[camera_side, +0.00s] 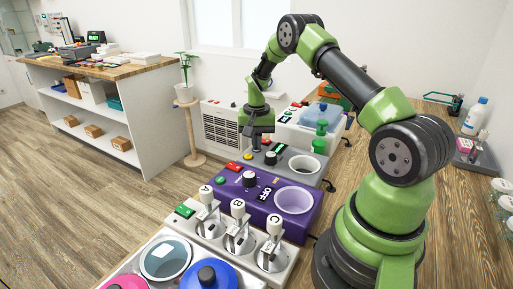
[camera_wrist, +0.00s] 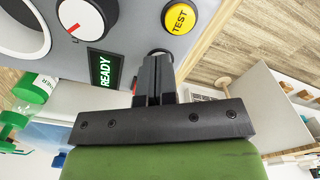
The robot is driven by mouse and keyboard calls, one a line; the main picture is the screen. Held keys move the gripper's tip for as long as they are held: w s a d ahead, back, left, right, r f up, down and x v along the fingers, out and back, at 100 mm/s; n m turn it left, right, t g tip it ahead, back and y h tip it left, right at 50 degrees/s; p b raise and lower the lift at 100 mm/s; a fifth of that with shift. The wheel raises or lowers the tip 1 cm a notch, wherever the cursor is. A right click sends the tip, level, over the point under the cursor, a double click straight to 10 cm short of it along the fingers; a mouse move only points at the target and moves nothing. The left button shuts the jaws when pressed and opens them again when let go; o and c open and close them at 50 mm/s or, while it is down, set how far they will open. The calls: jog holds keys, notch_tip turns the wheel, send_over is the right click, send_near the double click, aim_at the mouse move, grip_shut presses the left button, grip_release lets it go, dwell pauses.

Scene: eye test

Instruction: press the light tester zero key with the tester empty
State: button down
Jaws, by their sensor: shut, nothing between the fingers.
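The grey tester (camera_side: 262,165) stands under my gripper (camera_side: 262,143) in the side view. In the wrist view its grey panel (camera_wrist: 140,25) has a yellow TEST key (camera_wrist: 180,17), a display reading READY (camera_wrist: 103,68) and a white knob (camera_wrist: 85,18) with a red mark. Its round well (camera_side: 302,163) shows nothing inside; the wrist view shows only part of it. My gripper (camera_wrist: 153,62) is shut and empty. Its fingertips are at the panel, over a dark round key (camera_wrist: 160,52) that they mostly hide. I cannot read that key's label or tell if they touch it.
A purple device (camera_side: 270,205) with an OFF display stands in front of the tester. A row of levers A, B, C (camera_side: 236,238) stands nearer. A green-capped container (camera_side: 320,138) stands close to the tester's far right side. A plant stand (camera_side: 188,130) is at the left.

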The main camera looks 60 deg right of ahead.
jog(key=shift+r, duration=0.1)
notch_tip(320, 180, up, 8)
dwell(0.9)
jog(key=s+a+r+n+t, duration=0.3)
jog(key=s+a+r, duration=0.1)
jog(key=a+r, duration=0.9)
jog(key=s+a+r+n+t+y, duration=0.1)
jog(key=s+a+r+n+t, duration=0.1)
jog(key=s+a, duration=0.3)
jog(key=s+a+r+n+t+y, duration=0.1)
jog(key=s+a, duration=0.4)
jog(key=s, duration=0.5)
jog(key=shift+s+a+r+n+t, duration=0.15)
jog(key=shift+a+r+n+t, duration=0.1)
jog(key=shift+r+n+t, duration=0.6)
jog(key=c, duration=1.8)
grip_release()
jog(key=shift+f+g, duration=0.2)
jog(key=shift+g, duration=0.05)
